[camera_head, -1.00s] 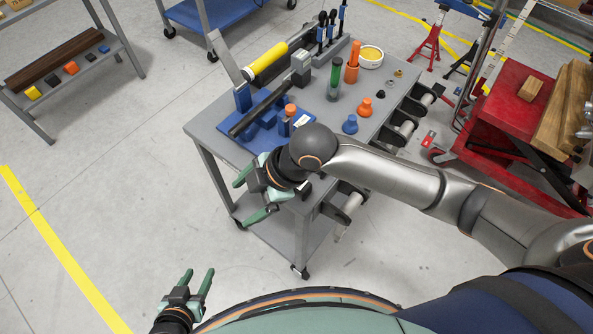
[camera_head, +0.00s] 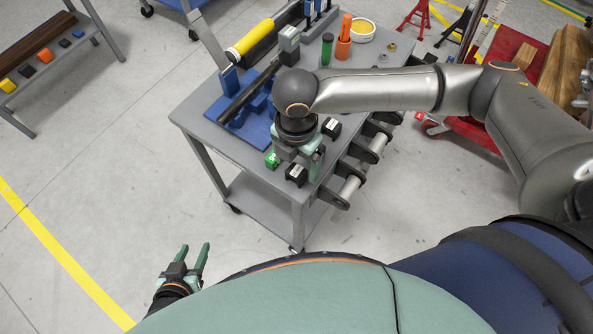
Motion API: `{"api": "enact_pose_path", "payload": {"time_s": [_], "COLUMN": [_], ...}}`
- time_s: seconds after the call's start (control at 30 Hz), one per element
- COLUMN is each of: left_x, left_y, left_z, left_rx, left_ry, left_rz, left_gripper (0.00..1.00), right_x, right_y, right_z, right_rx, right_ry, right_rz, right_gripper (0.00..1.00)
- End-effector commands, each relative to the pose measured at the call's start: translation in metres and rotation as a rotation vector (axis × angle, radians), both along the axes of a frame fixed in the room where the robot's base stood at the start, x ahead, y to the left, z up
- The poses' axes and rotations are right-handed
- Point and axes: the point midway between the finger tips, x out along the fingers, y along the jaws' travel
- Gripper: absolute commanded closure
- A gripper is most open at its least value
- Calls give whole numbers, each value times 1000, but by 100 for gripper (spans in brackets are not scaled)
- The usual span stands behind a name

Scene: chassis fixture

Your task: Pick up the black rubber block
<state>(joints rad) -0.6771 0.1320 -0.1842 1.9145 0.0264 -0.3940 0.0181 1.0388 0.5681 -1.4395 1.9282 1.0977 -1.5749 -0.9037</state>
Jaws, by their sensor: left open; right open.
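Two black blocks with white labels are on the grey cart (camera_head: 190,112). One block (camera_head: 297,174) is near its front corner, close by my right gripper; the other block (camera_head: 331,128) is further back, right of my wrist. Which one is rubber I cannot tell. My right gripper (camera_head: 297,163) is open and points down over the front of the cart, its fingers partly hidden by its own wrist. I see nothing held in it. My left gripper (camera_head: 195,258) is open and empty over the floor at the lower left, away from the cart.
A side shelf (camera_head: 55,65) at upper left holds several small blocks.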

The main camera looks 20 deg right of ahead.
Motion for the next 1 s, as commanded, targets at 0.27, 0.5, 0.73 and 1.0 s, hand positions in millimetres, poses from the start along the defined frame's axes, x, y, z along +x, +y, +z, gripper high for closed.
{"api": "enact_pose_path", "payload": {"time_s": [0.27, 0.5, 0.73, 1.0], "left_x": [-1, -1, -1, -1], "left_y": [0, 0, 0, 0], "left_z": [-2, -3, -3, -3], "left_rx": [0, 0, 0, 0], "left_ry": [2, 2, 3, 3], "left_rz": [1, 1, 1, 1], "left_gripper": [50, 50, 50, 50], "right_x": [8, 11, 11, 11], "right_y": [-4, -4, -4, -4], "right_z": [-28, -56, -57, -57], "right_rx": [-1, 1, 2, 2], "right_ry": [2, 0, -1, -1], "right_rz": [-3, 0, 1, 0], "right_gripper": [12, 12, 12, 41]}}
